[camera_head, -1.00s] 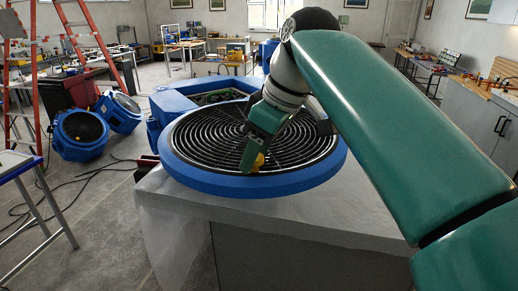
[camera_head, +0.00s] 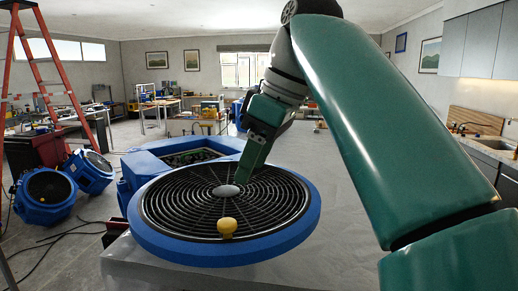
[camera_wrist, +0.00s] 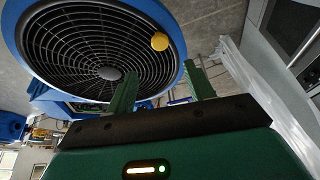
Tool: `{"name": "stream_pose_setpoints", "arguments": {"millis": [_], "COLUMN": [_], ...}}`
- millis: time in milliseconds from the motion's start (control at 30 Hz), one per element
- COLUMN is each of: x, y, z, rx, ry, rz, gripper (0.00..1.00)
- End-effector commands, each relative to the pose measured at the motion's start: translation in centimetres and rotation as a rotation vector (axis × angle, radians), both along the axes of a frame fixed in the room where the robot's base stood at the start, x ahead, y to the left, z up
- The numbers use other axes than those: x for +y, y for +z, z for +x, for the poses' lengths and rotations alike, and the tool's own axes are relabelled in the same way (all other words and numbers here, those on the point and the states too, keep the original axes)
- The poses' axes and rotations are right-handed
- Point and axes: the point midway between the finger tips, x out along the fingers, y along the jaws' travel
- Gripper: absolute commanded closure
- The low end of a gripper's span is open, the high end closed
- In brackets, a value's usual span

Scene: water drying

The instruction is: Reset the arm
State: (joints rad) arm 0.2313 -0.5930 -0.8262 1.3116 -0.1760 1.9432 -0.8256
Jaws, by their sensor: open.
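My gripper (camera_head: 257,150) is green and hangs over the far right part of the round grille in the head view. In the wrist view my gripper (camera_wrist: 158,78) shows two green fingers spread apart with nothing between them. A blue fan machine (camera_head: 150,240) with a black ringed grille lies face up on a covered table; its blue rim also shows in the wrist view (camera_wrist: 178,60). A yellow knob (camera_head: 227,227) sits on the near part of the grille, apart from my fingers. In the wrist view the yellow knob (camera_wrist: 160,41) is beyond the fingers.
The table (camera_head: 335,215) has a pale sheet and is bare at the right. Two more blue fans (camera_head: 45,195) stand on the floor at left, near a red ladder (camera_head: 38,70). Cabinets and a counter (camera_head: 485,150) line the right wall.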

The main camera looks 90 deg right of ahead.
Motion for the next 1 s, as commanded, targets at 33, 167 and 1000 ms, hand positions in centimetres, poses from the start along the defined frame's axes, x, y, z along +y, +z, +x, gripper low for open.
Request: {"name": "stream_pose_setpoints", "arguments": {"millis": [33, 167, 1000], "x": [0.0, 0.2, 0.2], "y": [0.6, 1.5, 0.5], "z": [-0.2, -0.6, 2.8], "rx": [-0.001, 0.000, -0.006], "ry": [0.000, 0.000, 0.032], "rz": [-0.001, 0.000, -0.005], "gripper": [0.47, 0.47, 0.47]}}
